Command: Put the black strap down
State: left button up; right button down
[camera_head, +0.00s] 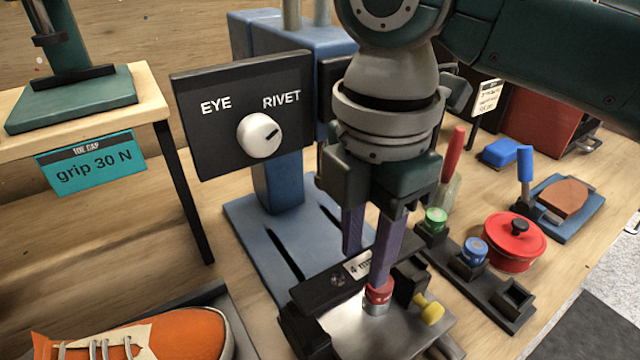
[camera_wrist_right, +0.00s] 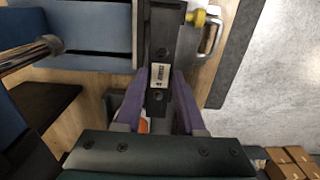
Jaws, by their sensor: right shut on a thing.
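The black strap (camera_head: 318,290) is a dark bar with a white "4 mm" label, lying across a metal plate (camera_head: 352,325) at the foot of the blue press. In the right wrist view the strap (camera_wrist_right: 160,50) runs up from between the fingers. My right gripper (camera_head: 366,266) points down with its purple fingers on either side of the strap, shut on it near the label. Whether the strap's underside touches the plate is hidden. My left gripper is in neither view.
A red-topped die (camera_head: 378,293) and a yellow knob (camera_head: 430,309) are close to the right finger. A black rack (camera_head: 470,280) with green and blue dies and a red pot (camera_head: 514,242) stand to the right. An orange sneaker (camera_head: 185,335) is at lower left.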

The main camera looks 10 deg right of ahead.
aim_at(364, 264)
jog(key=shift+f, duration=2.05)
jog(key=shift+f, duration=0.15)
jog(key=c, duration=0.5)
grip_release()
